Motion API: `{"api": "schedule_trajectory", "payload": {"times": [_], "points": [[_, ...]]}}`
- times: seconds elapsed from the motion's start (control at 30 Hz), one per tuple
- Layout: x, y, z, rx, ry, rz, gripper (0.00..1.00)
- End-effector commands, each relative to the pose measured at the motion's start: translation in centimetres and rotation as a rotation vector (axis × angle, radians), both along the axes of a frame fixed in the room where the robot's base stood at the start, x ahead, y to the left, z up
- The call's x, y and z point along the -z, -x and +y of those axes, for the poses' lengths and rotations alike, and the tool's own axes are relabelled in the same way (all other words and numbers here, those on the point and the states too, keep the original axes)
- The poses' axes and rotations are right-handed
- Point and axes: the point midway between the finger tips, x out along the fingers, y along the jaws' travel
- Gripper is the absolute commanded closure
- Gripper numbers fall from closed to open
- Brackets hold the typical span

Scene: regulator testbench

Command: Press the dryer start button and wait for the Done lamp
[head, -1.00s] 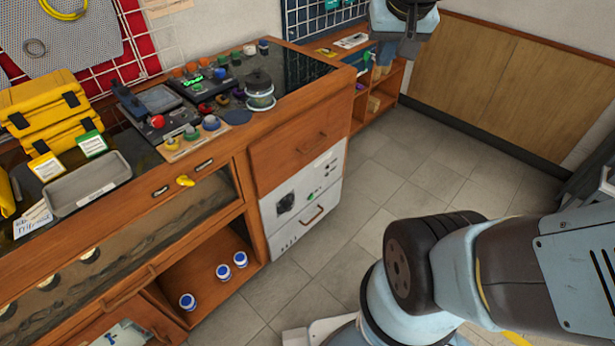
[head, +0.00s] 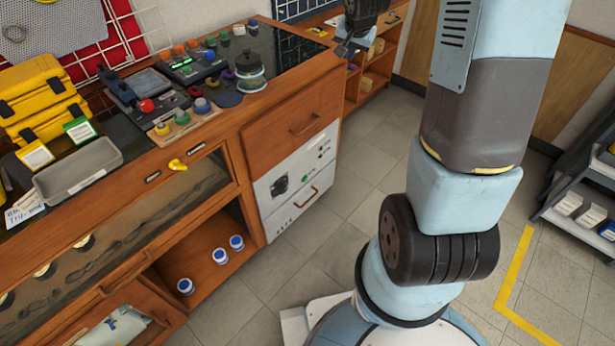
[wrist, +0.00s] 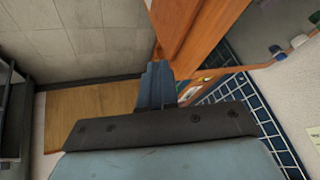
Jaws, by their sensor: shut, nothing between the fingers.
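The start button and the Done lamp are too small to tell apart, and no lit lamp is clear. My gripper (head: 352,44) is high near the bench's far right corner, well above and behind the dryer front, touching nothing visible. In the wrist view its fingers (wrist: 156,84) are together and empty. The dryer front is not recognisable in the wrist view.
The wooden bench top holds a grey tray (head: 80,168), yellow cases (head: 42,100), a red button (head: 146,105) and a glass vessel (head: 250,72). Several blue-capped jars (head: 220,256) sit on the lower shelf. The tiled floor before the dryer is clear. A grey rack (head: 580,205) stands at right.

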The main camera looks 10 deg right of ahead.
Motion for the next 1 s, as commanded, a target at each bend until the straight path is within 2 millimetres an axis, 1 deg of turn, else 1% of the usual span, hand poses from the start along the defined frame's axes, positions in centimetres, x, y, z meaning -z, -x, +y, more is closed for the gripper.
{"api": "schedule_trajectory", "payload": {"times": [0.03, 0.17, 0.2, 0.27, 0.4, 0.47, 0.5, 0.57, 0.6, 0.77, 0.8, 0.87, 0.9, 0.97, 1.0], "points": [[1.8, -1.0, -0.3, 0.015, -0.015, 0.004, 1.0], [5.8, -3.3, -0.9, 0.057, -0.06, -0.006, 1.0], [7.1, -3.9, -1.0, 0.071, -0.076, -0.008, 1.0], [9.0, -4.8, -1.3, 0.09, -0.099, -0.013, 1.0], [13.8, -6.6, -1.7, 0.137, -0.157, -0.02, 1.0], [15.9, -7.2, -1.9, 0.158, -0.184, -0.024, 1.0], [17.4, -7.5, -2.0, 0.172, -0.203, -0.025, 1.0], [19.5, -8.0, -2.2, 0.195, -0.231, -0.029, 1.0], [21.0, -8.3, -2.2, 0.209, -0.25, -0.03, 1.0], [27.0, -8.9, -2.3, 0.268, -0.332, -0.037, 1.0], [28.5, -9.0, -2.3, 0.284, -0.354, -0.039, 1.0], [30.7, -9.0, -2.3, 0.308, -0.387, -0.041, 1.0], [32.3, -8.9, -2.2, 0.323, -0.408, -0.041, 1.0], [34.5, -8.8, -2.2, 0.349, -0.441, -0.043, 1.0], [36.0, -8.6, -2.1, 0.367, -0.465, -0.043, 1.0]]}}
